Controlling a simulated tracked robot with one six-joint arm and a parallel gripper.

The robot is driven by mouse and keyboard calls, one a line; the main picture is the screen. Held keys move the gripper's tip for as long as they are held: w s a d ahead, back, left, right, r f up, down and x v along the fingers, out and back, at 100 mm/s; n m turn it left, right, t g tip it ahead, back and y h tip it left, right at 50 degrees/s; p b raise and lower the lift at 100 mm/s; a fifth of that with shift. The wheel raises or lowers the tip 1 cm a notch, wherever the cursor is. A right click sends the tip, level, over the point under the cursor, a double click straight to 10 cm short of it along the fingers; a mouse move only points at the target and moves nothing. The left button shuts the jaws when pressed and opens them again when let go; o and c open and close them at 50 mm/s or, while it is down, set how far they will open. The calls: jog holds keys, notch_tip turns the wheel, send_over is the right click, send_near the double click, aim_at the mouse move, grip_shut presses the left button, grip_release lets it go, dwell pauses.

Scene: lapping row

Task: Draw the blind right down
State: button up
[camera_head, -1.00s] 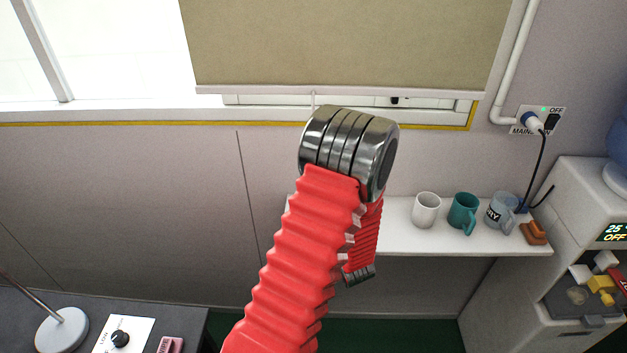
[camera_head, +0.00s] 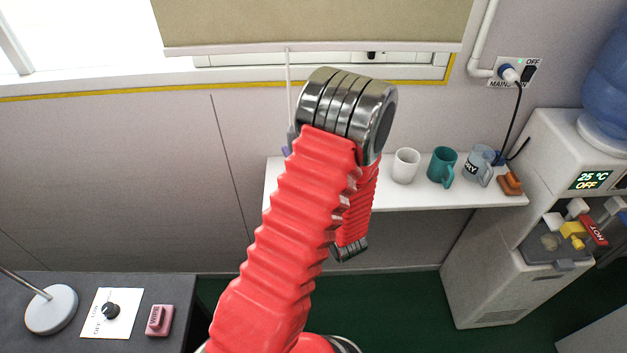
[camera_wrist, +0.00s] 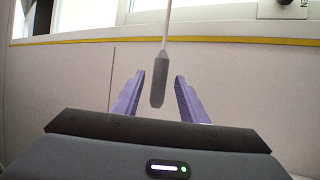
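The olive blind (camera_head: 310,20) hangs over the right part of the window, and its pale bottom bar (camera_head: 320,47) sits a little above the sill. A thin pull cord (camera_head: 288,85) hangs from the bar and passes down beside my arm's metal elbow. In the wrist view the cord ends in a grey weighted pull (camera_wrist: 158,88). My gripper (camera_wrist: 158,95) is open, its two purple fingers on either side of the pull, with gaps on both sides. How far ahead of the fingers the pull hangs I cannot tell. In the head view my arm hides most of the gripper.
A white shelf (camera_head: 400,200) holds a white mug (camera_head: 406,165), a teal mug (camera_head: 442,166) and a grey-blue mug (camera_head: 478,164). A water dispenser (camera_head: 500,250) stands right. A dark desk (camera_head: 150,295) with a lamp base (camera_head: 50,309) is at lower left.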

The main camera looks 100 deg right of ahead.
jog(key=v, duration=0.9)
jog(key=shift+f, duration=0.1)
jog(key=shift+w, duration=0.15)
dwell(0.4)
